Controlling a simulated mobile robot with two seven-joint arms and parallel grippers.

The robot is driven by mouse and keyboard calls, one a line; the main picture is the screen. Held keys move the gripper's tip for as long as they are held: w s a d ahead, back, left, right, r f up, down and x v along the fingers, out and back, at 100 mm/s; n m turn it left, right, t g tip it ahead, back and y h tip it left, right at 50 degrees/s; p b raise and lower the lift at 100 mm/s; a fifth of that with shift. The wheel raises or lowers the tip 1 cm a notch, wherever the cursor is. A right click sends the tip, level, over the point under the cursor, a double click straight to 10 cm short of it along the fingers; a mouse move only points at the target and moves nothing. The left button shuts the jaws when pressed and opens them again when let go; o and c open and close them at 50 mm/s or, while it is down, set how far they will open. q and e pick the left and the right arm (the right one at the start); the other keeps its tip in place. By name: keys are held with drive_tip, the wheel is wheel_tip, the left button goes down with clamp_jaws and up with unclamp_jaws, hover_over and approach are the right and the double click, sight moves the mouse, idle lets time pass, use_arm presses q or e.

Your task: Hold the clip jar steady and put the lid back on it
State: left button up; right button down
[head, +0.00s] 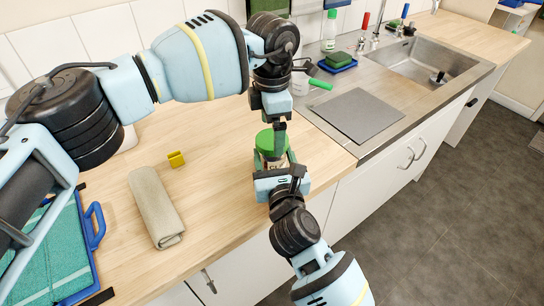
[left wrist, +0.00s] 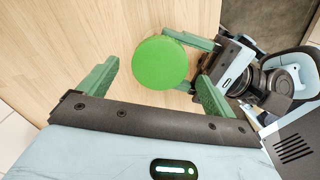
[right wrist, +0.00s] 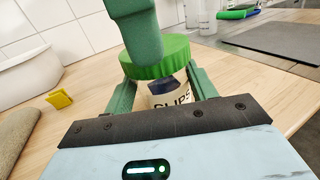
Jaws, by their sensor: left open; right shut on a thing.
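The clip jar (right wrist: 168,98) is a clear jar with a dark-lettered label and pale contents, standing upright on the wooden counter. The green lid (left wrist: 160,62) sits on its top; it also shows in the head view (head: 266,141) and right wrist view (right wrist: 165,62). I cannot tell whether it is fully seated. My right gripper (head: 273,167) is shut on the jar's body, below the lid. My left gripper (head: 280,130) is open above the jar, pointing down. In the left wrist view the lid lies between and beyond its fingers. A left finger hides part of the lid in the right wrist view.
A rolled beige cloth (head: 156,207) and a small yellow object (head: 176,159) lie on the counter to the left. A grey mat (head: 358,116) and the sink (head: 425,68) are at right. The counter's front edge is close to the jar.

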use_arm(q)
wheel_tip(320, 180, up, 10)
idle(0.3)
drive_tip(key=shift+f, duration=0.1)
use_arm(e)
drive_tip(key=shift+c, duration=2)
unclamp_jaws()
use_arm(q)
drive_tip(key=shift+f, duration=0.35)
use_arm(e)
drive_tip(key=shift+s+d, duration=0.25)
drive_tip(key=shift+s, duration=1.05)
drive_tip(key=shift+s+d, duration=0.25)
drive_tip(key=shift+s, duration=1)
drive_tip(key=shift+s+d, duration=0.25)
drive_tip(key=shift+s, duration=1.05)
use_arm(q)
drive_tip(key=shift+f, duration=0.1)
use_arm(e)
drive_tip(key=shift+s+f, duration=0.1)
